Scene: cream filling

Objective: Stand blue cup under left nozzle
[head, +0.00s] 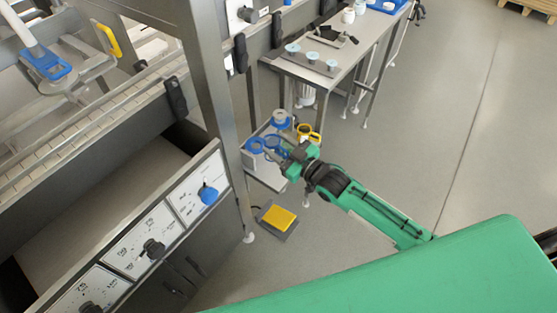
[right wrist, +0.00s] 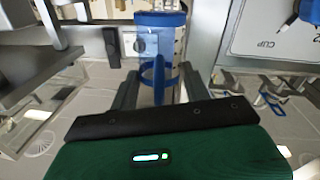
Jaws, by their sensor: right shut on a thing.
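My right gripper (head: 275,148) reaches in over a small metal shelf at the machine's side. It is shut on the blue cup (head: 254,146), a pale body with blue trim. In the right wrist view the blue cup (right wrist: 160,22) stands upright between the two fingers (right wrist: 159,88), its blue handle facing me. The handle is between the fingers. I cannot make out the left nozzle for certain in either view. My left gripper is out of view.
A metal post (head: 215,90) rises to the left. A yellow pedal (head: 278,217) lies on the floor below. A side table (head: 340,72) is behind; floor at right is clear.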

